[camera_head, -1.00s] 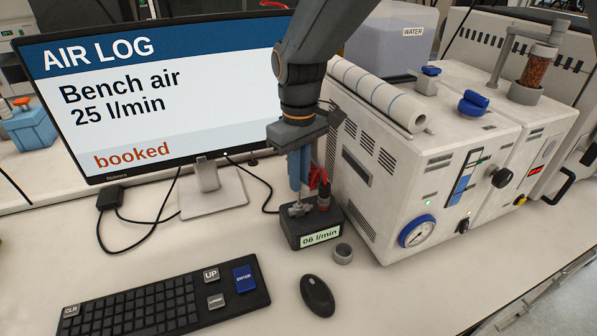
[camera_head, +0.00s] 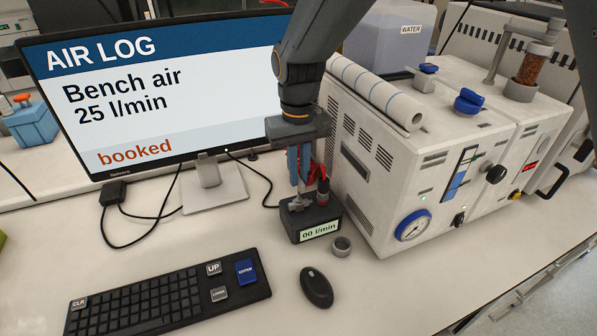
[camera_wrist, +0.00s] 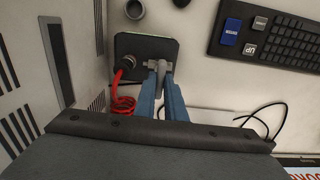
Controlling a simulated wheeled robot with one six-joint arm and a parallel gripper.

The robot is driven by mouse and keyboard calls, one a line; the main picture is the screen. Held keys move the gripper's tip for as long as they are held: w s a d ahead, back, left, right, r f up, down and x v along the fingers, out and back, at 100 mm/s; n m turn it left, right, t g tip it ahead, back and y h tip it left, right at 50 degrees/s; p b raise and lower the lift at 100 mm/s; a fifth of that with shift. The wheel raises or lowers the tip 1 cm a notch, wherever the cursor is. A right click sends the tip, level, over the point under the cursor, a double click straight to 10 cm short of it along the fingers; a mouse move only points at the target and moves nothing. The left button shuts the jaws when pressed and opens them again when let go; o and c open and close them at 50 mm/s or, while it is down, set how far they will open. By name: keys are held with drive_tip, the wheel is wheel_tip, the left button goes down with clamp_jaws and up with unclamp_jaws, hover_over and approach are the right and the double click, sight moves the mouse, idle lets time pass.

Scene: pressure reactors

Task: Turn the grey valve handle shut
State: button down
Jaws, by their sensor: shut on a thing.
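A dark flow box (camera_head: 294,226) stands on the bench between the monitor and the white instrument. Its front label reads "00 l/min" (camera_head: 320,230). The grey valve handle (camera_head: 299,203) is on top of this box. It is mostly covered by my gripper (camera_head: 300,190), which points straight down. In the wrist view, the blue fingers of my gripper (camera_wrist: 160,74) are shut on the grey handle (camera_wrist: 160,65), one on each side. A red hose (camera_wrist: 124,88) with a dark fitting joins the box beside the handle.
The white instrument (camera_head: 400,180) with a gauge stands close on the right. The monitor (camera_head: 150,80) reads "Bench air 25 l/min, booked". A keyboard (camera_head: 160,300), a mouse (camera_head: 316,288) and a small grey ring (camera_head: 341,246) lie in front.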

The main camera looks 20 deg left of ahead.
sight(299, 177)
drive_tip(key=shift+w+r, duration=0.1)
drive_tip(key=c, duration=1.8)
unclamp_jaws()
drive_tip(key=shift+r+b, duration=1.2)
drive_tip(key=shift+r, duration=2.65)
